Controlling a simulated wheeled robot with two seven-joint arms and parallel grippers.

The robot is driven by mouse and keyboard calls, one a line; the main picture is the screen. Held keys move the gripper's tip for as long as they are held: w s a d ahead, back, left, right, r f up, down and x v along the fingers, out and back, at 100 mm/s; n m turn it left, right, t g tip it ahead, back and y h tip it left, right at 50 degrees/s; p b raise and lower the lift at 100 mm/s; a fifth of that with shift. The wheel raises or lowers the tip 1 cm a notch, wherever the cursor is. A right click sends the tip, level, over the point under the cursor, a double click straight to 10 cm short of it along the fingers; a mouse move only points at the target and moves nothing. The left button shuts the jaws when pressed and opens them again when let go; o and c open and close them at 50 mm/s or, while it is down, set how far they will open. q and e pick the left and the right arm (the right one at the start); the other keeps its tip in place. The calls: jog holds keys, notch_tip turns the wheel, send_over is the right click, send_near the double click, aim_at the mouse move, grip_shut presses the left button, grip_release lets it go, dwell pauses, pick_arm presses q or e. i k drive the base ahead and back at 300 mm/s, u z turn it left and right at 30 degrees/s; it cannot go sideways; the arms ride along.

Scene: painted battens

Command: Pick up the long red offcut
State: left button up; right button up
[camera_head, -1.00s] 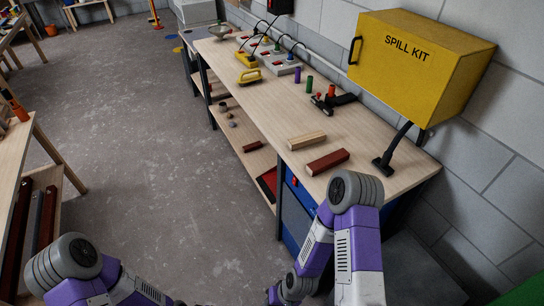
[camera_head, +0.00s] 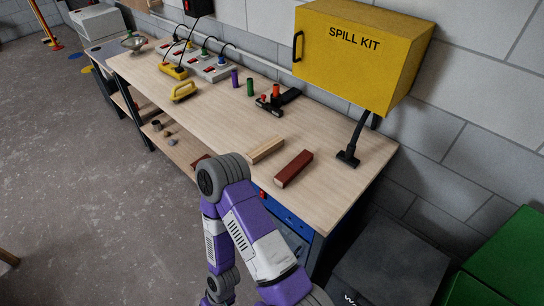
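A dark red batten piece (camera_head: 294,169) lies on the near part of the wooden workbench (camera_head: 225,122), close to its front edge. A pale wood piece of similar shape (camera_head: 266,151) lies just left of it, apart from it. Another reddish-brown piece (camera_head: 201,160) shows on the shelf below the bench top, partly hidden by my arm. Purple and grey links of my arm stand in front of the bench's near left side. Neither gripper's fingers are in view.
A black clamp-like tool (camera_head: 284,101), green cylinder (camera_head: 250,87) and purple cylinder (camera_head: 235,78) stand farther back. A yellow spill kit box (camera_head: 350,50) hangs over the bench's wall side. A black stand (camera_head: 348,156) is right of the red piece. A green box (camera_head: 510,255) is at right.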

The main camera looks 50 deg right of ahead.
aim_at(288, 172)
jog(key=i, duration=2.5)
jog(key=z, duration=2.85)
